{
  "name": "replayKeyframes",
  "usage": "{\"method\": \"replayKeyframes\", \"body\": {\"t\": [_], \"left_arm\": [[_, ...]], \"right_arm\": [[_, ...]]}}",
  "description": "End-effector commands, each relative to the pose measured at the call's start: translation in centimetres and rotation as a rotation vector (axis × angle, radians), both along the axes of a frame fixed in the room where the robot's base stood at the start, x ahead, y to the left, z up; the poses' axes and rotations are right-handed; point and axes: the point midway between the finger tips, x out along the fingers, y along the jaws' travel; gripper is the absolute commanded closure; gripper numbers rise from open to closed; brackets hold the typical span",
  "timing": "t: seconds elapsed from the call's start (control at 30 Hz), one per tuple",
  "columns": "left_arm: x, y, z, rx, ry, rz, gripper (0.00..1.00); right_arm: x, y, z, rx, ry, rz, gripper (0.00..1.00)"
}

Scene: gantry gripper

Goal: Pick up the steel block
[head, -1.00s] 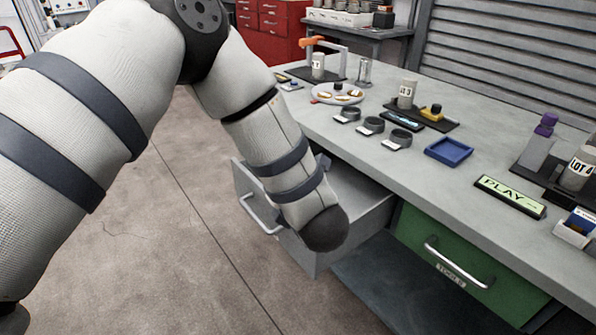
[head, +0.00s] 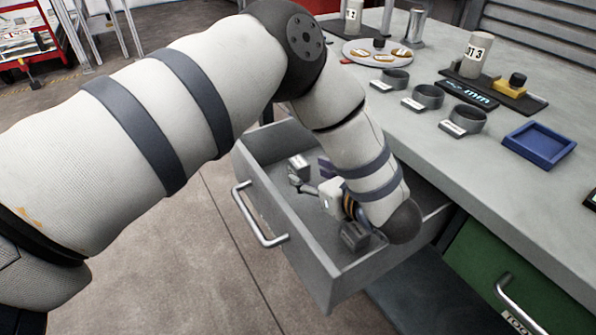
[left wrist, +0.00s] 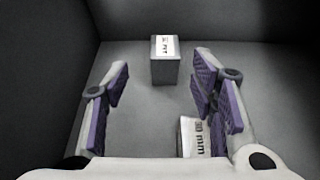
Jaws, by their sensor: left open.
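A grey metal block (left wrist: 165,68) with a white label on top stands on the drawer floor, near the far wall in the left wrist view. It also shows in the head view (head: 299,170), inside the open grey drawer (head: 275,225). A second labelled piece (left wrist: 188,138), its label reading about "30 mm", lies nearer and is partly hidden by the right finger. I cannot tell for sure which is the steel block. My left gripper (left wrist: 160,85) is inside the drawer, open and empty, its purple-padded fingers on either side of the far block's line, short of it.
The drawer walls stand close around my left gripper. The bench top (head: 500,190) is above, with several dark rings (head: 428,96), a blue tray (head: 539,144) and a round plate (head: 382,52). A closed green drawer (head: 500,270) is to the right.

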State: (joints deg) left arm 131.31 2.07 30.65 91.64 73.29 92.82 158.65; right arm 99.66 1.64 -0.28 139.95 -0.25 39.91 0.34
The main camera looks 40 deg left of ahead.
Motion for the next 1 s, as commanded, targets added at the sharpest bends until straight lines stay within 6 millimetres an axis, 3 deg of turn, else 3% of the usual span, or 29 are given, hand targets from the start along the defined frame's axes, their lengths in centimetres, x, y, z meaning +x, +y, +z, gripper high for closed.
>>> {"method": "replayKeyframes", "body": {"t": [0.23,0.5,0.73,1.0], "left_arm": [[1.7,4.2,-1.8,0.001,0.0,0.002,0.48],[1.9,4.7,-2.0,0.0,0.0,-0.001,0.48],[1.9,4.6,-2.0,0.0,0.001,0.0,1.0],[1.9,4.6,-1.9,0.002,-0.001,-0.001,1.0]], "right_arm": [[-0.2,0.0,-0.3,0.0,0.005,0.0,0.6],[-0.1,0.0,-0.3,0.0,0.005,0.0,0.6],[-0.1,0.0,-0.3,0.0,0.005,0.0,0.6],[-0.1,0.0,-0.3,0.0,0.005,0.0,0.6]]}}
